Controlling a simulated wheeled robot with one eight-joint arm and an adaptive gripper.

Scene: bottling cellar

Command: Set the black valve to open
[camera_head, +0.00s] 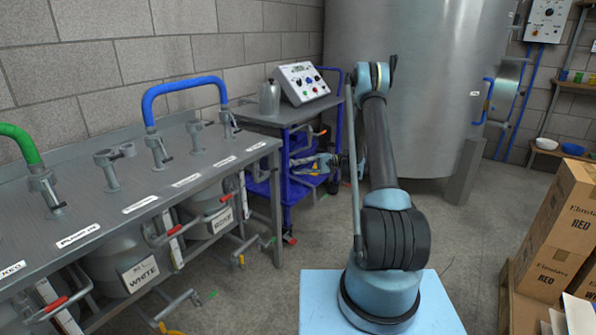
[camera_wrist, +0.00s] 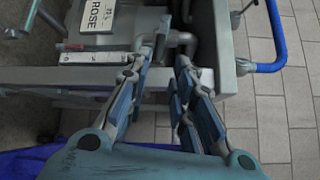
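I cannot make out for sure which valve is the black one. In the head view, red-handled valves hang under the bench front, one (camera_head: 176,230) by the WHITE keg and one (camera_head: 227,197) by the ROSE keg. A white strip (camera_head: 244,194) stands at the bench's right end. My gripper (camera_head: 296,160) is beside that end. In the wrist view my gripper (camera_wrist: 166,57) is open, with its fingers apart. A grey elbow pipe (camera_wrist: 182,38) lies just beyond the fingertips; contact cannot be told. A red handle (camera_wrist: 75,46) and white strip (camera_wrist: 95,58) are left of it.
The metal bench (camera_head: 262,146) carries a green hose (camera_head: 20,140) and a blue hose (camera_head: 185,86). A blue trolley (camera_head: 285,120) with a control panel (camera_head: 301,83) stands behind my gripper. A tank (camera_head: 420,70) is behind my arm; cartons (camera_head: 555,235) are at right.

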